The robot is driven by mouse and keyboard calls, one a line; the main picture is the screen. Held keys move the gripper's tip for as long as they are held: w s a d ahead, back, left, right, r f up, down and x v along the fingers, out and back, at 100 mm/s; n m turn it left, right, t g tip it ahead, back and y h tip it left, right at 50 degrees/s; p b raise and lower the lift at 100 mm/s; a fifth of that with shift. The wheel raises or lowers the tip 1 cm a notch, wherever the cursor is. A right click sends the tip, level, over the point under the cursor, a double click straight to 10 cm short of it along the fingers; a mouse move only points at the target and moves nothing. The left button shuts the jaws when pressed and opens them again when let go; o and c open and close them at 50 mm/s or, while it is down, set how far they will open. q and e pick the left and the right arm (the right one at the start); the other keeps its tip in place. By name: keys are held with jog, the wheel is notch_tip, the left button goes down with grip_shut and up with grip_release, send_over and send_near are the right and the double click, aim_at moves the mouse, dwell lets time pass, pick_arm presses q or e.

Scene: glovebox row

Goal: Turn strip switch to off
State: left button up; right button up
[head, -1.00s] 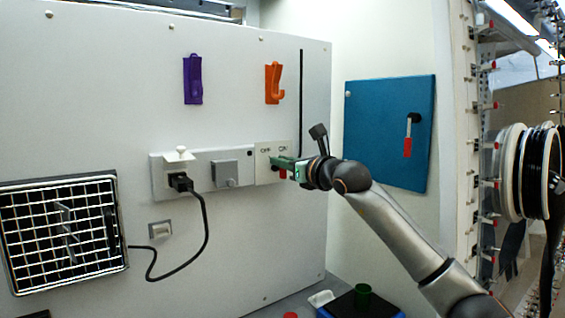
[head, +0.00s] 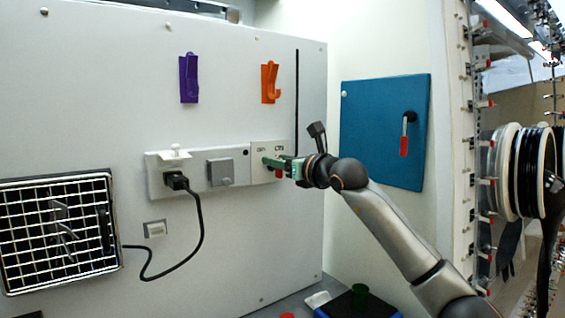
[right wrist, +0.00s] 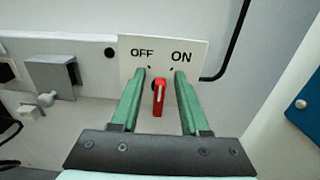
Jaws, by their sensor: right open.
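The strip switch is a red lever (right wrist: 158,98) on a pale plate (head: 258,172) at the right end of the power strip (head: 197,175). The plate reads OFF at left and ON at right. In the right wrist view the lever hangs almost upright below and between the two labels. My right gripper (right wrist: 160,74) has its green fingers open, one on each side of the lever, with a visible gap to both. In the head view my right gripper (head: 274,164) is at the plate and partly covers it. My left gripper is not in view.
A black plug (head: 176,181) with a cable sits in the strip, beside a grey socket cover (head: 220,172). Purple (head: 189,79) and orange (head: 269,82) hooks are above. A vent grille (head: 58,232) is at left. A blue panel (head: 385,130) with a red-handled lever is at right.

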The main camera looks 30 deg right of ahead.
pick_arm(q)
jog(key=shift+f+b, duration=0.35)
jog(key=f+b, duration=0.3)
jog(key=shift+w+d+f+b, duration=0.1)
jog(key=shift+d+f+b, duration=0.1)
jog(key=shift+b, duration=0.15)
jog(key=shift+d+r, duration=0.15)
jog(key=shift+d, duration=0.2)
pick_arm(e)
jog(key=s+d, duration=0.1)
jog(key=s, duration=1.1)
jog(key=shift+s+d, duration=0.2)
jog(key=shift+d, duration=0.2)
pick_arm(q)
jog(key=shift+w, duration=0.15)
